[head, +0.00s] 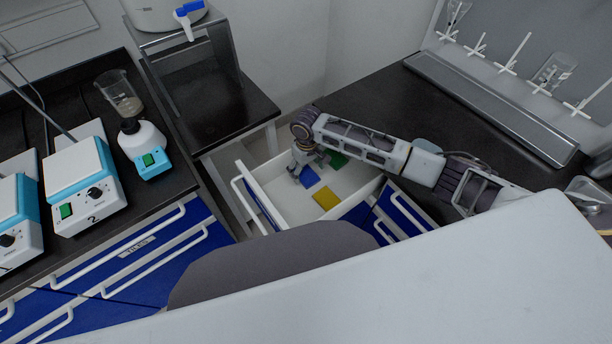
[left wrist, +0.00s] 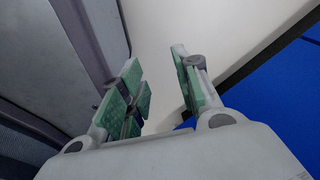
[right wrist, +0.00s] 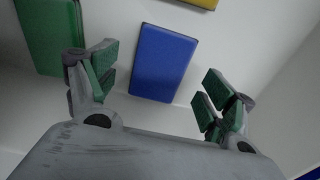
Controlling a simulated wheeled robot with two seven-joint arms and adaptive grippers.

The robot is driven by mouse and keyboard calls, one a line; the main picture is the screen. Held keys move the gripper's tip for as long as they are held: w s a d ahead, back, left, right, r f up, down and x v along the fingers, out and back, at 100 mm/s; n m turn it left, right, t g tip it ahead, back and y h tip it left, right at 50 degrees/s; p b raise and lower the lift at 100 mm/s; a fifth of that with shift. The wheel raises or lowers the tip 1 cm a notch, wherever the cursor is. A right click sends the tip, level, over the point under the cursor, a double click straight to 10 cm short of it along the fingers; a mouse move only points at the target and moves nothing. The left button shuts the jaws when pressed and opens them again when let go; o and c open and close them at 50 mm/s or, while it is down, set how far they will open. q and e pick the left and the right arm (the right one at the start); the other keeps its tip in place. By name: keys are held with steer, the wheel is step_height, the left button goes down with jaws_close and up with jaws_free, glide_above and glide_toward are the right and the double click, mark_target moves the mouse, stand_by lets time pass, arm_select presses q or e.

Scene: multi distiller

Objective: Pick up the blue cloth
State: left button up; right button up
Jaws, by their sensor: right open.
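The blue cloth (head: 309,177) lies flat in an open white drawer (head: 283,207), between a green cloth (head: 338,160) and a yellow cloth (head: 326,198). In the right wrist view the blue cloth (right wrist: 163,62) lies ahead of and between the fingers of my right gripper (right wrist: 160,85). That gripper is open and empty, and also shows in the head view (head: 306,172), reaching down into the drawer. The green cloth (right wrist: 50,38) is partly behind its left finger. My left gripper (left wrist: 162,85) is open and empty in the left wrist view; the head view does not show it.
A dark counter (head: 365,115) with a drying rack (head: 490,110) stands on the right. On the left are a bench with hotplate stirrers (head: 82,185) and a beaker (head: 118,92). A small black-topped table (head: 232,110) stands behind.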

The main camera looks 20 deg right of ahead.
mark_target(306, 175)
steer(key=shift+f, duration=0.65)
arm_select(q)
steer(key=shift+w+d+r, duration=0.1)
steer(key=shift+w+d, duration=0.1)
steer(key=shift+w, duration=0.3)
steer(key=shift+w+d+r, duration=0.1)
steer(key=shift+w+d, duration=0.1)
steer(key=shift+w, duration=0.3)
arm_select(e)
steer(key=shift+f, duration=0.7)
arm_select(q)
steer(key=shift+s, duration=0.2)
